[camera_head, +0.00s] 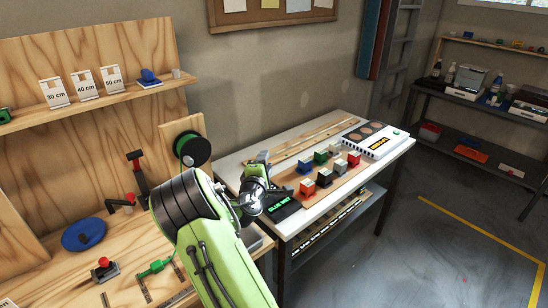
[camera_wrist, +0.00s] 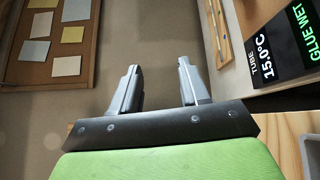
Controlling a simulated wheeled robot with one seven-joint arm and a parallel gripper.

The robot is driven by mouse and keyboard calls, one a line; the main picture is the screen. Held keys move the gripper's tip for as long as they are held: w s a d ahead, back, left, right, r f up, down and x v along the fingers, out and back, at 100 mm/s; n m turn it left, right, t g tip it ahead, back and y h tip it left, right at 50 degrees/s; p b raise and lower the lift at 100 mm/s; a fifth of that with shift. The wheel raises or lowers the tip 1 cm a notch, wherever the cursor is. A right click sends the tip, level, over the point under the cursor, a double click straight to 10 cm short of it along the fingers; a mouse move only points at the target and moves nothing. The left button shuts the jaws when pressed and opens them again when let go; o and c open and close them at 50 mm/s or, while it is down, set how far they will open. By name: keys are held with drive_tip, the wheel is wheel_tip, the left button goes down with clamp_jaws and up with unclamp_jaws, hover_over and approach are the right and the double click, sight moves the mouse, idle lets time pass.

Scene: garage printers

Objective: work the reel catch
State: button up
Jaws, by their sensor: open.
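A dark reel with a green rim (camera_head: 190,151) is mounted in front of a plywood panel (camera_head: 174,130) at the right end of the workbench. A small pale part (camera_head: 187,161) shows at its lower front; I cannot tell whether this is the catch. My gripper (camera_head: 261,157) is to the right of the reel and apart from it, over the near left edge of the white table. In the wrist view my gripper (camera_wrist: 158,66) is open, with nothing between its fingers and the bare wall beyond. The reel does not show in the wrist view.
The "GLUE WET" sign (camera_head: 281,205) stands close right of my gripper; it also shows in the wrist view (camera_wrist: 290,45). A blue disc (camera_head: 83,234) lies on the workbench.

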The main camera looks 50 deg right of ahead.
drive_tip(key=shift+w+d+r+n, duration=0.1)
drive_tip(key=shift+w+r+n, duration=0.05)
drive_tip(key=shift+r+n, duration=0.3)
